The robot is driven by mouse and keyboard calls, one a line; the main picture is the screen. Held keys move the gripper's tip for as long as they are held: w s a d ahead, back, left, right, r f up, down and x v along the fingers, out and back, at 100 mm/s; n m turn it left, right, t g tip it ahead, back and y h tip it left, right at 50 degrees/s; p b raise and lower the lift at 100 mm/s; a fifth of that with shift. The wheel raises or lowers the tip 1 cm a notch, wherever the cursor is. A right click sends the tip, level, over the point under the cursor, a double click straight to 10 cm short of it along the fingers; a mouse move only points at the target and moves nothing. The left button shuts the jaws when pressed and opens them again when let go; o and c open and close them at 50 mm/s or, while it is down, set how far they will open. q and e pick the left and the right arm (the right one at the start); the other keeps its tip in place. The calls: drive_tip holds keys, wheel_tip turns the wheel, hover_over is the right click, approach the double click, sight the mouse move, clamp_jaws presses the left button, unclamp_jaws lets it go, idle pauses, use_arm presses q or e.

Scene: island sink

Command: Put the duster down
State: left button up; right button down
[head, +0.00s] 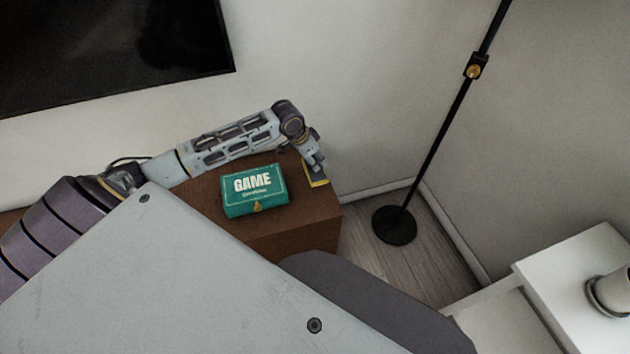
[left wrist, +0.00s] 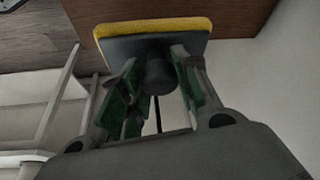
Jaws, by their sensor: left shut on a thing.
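The duster has a yellow pad on a dark backing with a dark round knob. It shows small in the head view (head: 318,183), at the right end of the brown cabinet's top (head: 287,222). In the left wrist view the duster (left wrist: 150,28) lies across the top, its pad side toward the brown wood. My left gripper (head: 314,168) is shut on the duster's knob, and its fingers also show in the left wrist view (left wrist: 158,80). I cannot tell whether the pad touches the wood. My right gripper is out of view.
A green GAME box (head: 254,190) lies on the cabinet, left of the duster. A dark screen (head: 110,45) hangs on the wall behind. A black floor lamp (head: 395,225) stands right of the cabinet. A white table (head: 570,262) is at the far right.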

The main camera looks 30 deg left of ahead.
sight(315, 174)
use_arm(q)
wheel_tip(315, 174, down, 5)
drive_tip(key=shift+r+b, duration=0.2)
drive_tip(key=shift+b, duration=0.1)
drive_tip(key=shift+f, duration=0.35)
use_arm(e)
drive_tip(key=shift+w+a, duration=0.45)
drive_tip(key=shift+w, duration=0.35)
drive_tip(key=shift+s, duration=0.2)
use_arm(q)
drive_tip(key=shift+f, duration=1.2)
drive_tip(key=shift+f+b, duration=0.3)
drive_tip(key=shift+f, duration=0.35)
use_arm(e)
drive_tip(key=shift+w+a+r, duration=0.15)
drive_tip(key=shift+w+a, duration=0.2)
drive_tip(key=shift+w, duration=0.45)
use_arm(q)
drive_tip(key=shift+f, duration=0.1)
